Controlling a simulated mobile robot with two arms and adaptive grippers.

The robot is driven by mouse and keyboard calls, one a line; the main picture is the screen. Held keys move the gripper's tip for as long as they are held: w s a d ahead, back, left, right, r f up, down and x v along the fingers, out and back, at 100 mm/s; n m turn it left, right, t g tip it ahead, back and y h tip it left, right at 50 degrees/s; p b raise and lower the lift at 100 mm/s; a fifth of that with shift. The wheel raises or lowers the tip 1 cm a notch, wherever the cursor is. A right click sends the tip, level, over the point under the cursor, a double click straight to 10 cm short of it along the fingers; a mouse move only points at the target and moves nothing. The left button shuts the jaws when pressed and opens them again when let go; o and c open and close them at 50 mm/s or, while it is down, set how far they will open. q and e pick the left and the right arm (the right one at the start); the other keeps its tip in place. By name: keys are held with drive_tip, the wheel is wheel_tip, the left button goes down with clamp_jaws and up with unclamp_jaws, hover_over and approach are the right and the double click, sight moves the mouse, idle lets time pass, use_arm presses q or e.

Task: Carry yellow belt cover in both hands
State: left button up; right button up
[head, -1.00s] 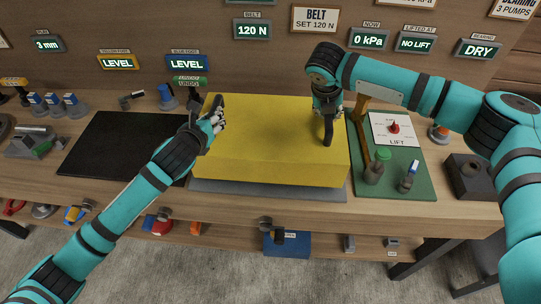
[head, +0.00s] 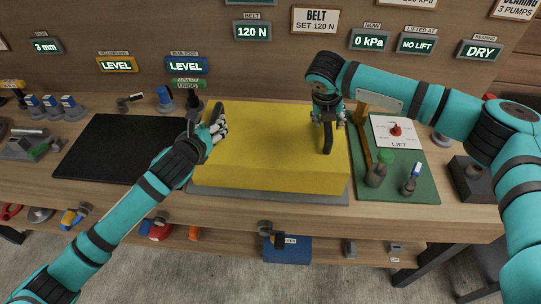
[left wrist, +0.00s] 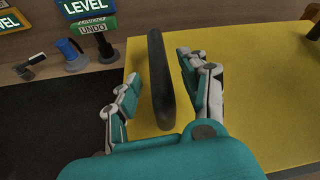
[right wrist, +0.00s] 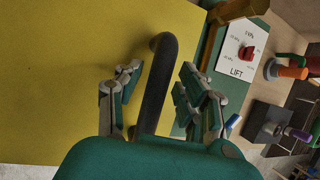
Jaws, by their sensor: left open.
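The yellow belt cover (head: 268,140) is a wide, flat-topped box lying on a grey plate (head: 270,197) on the bench. A black handle stands at each end: the left handle (head: 217,112) and the right handle (head: 327,138). My left gripper (head: 215,127) is open at the left end; in the left wrist view the left handle (left wrist: 158,80) stands between its spread fingers. My right gripper (head: 327,113) is at the right end. In the right wrist view the right handle (right wrist: 157,85) passes between its fingers, with gaps visible on both sides.
A black mat (head: 120,150) lies left of the cover. A green board (head: 410,185) with a lift dial (head: 396,130), a wooden post (head: 364,140) and small tools stands close on the right. Signs line the back wall. A lower shelf holds a blue box (head: 290,250).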

drive_tip(key=shift+r, duration=0.1)
drive_tip(key=shift+s+a+r, duration=0.15)
drive_tip(key=shift+r, duration=0.1)
use_arm(q)
drive_tip(key=v, duration=1.1)
drive_tip(key=shift+s, duration=0.2)
use_arm(e)
drive_tip(key=v, duration=1.1)
use_arm(q)
drive_tip(key=shift+a+r, duration=0.1)
drive_tip(key=shift+r, duration=0.05)
use_arm(e)
drive_tip(key=shift+s+r, duration=0.15)
drive_tip(key=shift+r, duration=0.05)
use_arm(q)
wheel_tip(320, 180, up, 14)
drive_tip(key=p, duration=1.5)
use_arm(e)
wheel_tip(320, 180, up, 15)
drive_tip(key=shift+r, duration=0.1)
